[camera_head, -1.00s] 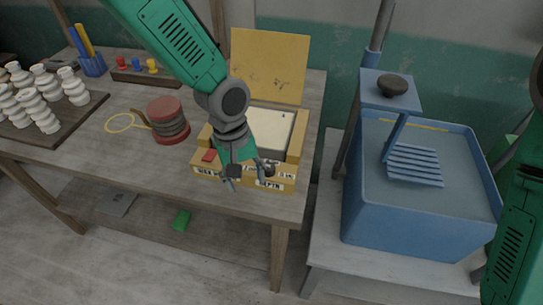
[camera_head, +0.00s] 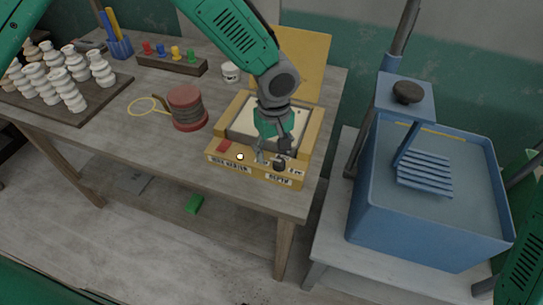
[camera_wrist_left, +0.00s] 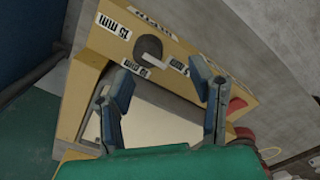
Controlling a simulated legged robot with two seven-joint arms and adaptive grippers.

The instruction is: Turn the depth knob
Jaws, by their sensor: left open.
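The depth knob (camera_head: 280,164) is a dark round knob on the front panel of a yellow box (camera_head: 222,162), above a label reading "DEPTH". My left gripper (camera_head: 274,151) is open over the box's front, close to the knob. In the left wrist view its two fingers (camera_wrist_left: 161,84) are spread and empty, with the knob just beyond the tips and not between them. Contact is not visible. My right gripper is out of view.
The box's yellow lid (camera_head: 302,62) stands open behind. A red-capped spool (camera_head: 187,108) and white cup (camera_head: 230,72) are left of it. A board with white vases (camera_head: 83,112) lies far left. A blue tub (camera_head: 430,238) stands right, beyond a gap.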

